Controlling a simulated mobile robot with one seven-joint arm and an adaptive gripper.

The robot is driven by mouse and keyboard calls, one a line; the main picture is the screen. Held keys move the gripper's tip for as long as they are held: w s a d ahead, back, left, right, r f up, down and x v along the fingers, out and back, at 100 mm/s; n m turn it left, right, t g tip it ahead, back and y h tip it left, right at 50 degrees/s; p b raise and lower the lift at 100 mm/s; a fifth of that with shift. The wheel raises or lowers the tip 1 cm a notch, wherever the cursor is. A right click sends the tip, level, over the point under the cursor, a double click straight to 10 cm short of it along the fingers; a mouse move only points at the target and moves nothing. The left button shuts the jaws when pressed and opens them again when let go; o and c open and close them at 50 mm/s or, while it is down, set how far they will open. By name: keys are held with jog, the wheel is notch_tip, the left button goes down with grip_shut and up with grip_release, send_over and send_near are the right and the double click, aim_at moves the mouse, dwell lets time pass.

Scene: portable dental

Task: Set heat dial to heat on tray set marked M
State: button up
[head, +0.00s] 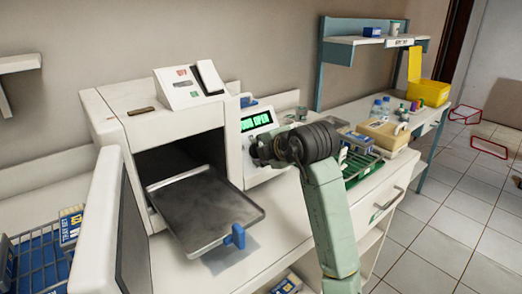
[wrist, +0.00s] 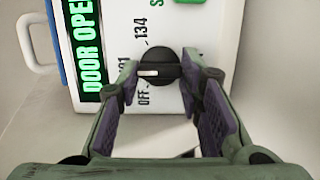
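The black heat dial (wrist: 160,67) sits on the white control panel (wrist: 180,125), with the labels OFF, 134 and one ending in 21 around it. Its white mark points left in the wrist view, towards the partly hidden label ending in 21. My gripper (wrist: 163,80) is open, with its fingers either side of the dial; I cannot tell whether they touch it. In the head view, my gripper (head: 262,150) is at the panel and hides the dial. The green display (head: 256,121) reads DOOR OPEN. I cannot make out a tray set marked M.
The white steriliser (head: 165,125) has its door (head: 100,225) open. An empty metal tray (head: 195,200) with a blue handle sticks out of it. A blue rack (head: 35,262) with packs is at the left. A green rack (head: 362,168) and a beige box (head: 385,133) stand right of my arm.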

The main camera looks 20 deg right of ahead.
jog(key=o, duration=0.4)
jog(key=shift+o, duration=0.2)
jog(key=v, duration=1.2)
